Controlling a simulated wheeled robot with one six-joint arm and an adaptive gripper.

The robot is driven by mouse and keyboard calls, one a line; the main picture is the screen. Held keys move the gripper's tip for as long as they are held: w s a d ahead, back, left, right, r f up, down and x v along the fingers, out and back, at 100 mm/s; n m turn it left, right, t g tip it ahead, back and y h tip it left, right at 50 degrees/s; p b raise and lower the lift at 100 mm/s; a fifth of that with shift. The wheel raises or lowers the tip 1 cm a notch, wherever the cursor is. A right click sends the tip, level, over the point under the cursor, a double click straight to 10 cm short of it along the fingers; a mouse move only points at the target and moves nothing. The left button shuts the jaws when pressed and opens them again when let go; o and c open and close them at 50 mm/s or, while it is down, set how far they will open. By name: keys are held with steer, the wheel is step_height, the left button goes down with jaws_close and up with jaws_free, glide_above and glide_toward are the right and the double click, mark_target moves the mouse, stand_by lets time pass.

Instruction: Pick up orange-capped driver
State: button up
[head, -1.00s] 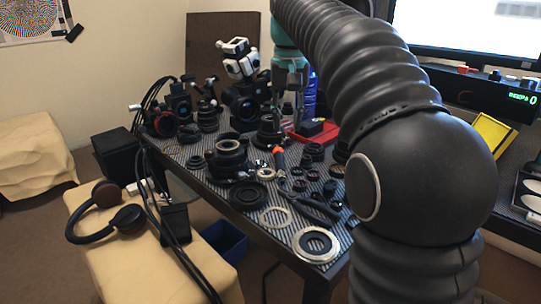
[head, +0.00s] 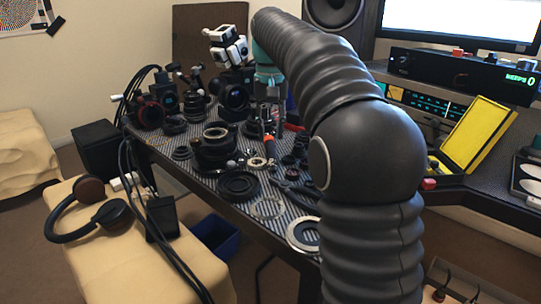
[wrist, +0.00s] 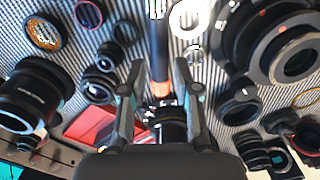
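The orange-capped driver (wrist: 160,60) shows in the wrist view as a dark, slim body running up to the top edge, with an orange band (wrist: 161,89) at its lower end. In the head view its orange part (head: 268,142) shows just below my gripper (head: 265,122) among the loose parts. In the wrist view my gripper (wrist: 158,66) is open, with one finger on each side of the driver and visible gaps to both. Whether the fingertips are down at its height I cannot tell.
Lens parts crowd the striped table mat (head: 213,184). A large lens barrel (wrist: 35,95) lies left of the fingers and a big black ring (wrist: 275,40) lies right. A red tray (wrist: 97,125) is close to the left finger. A yellow-lidded box (head: 480,135) stands on the right desk.

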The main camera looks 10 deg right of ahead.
mark_target(271, 147)
steer(key=shift+w+d+f+b, duration=0.1)
steer(key=shift+f+b, duration=0.15)
steer(key=shift+f, duration=0.65)
steer(key=shift+w+a+f+b, duration=0.1)
steer(key=shift+f+b, duration=0.1)
steer(key=shift+f, duration=0.65)
steer(key=shift+w+d+f+b, duration=0.1)
steer(key=shift+f+b, duration=0.15)
steer(key=shift+f, duration=0.65)
jaws_close()
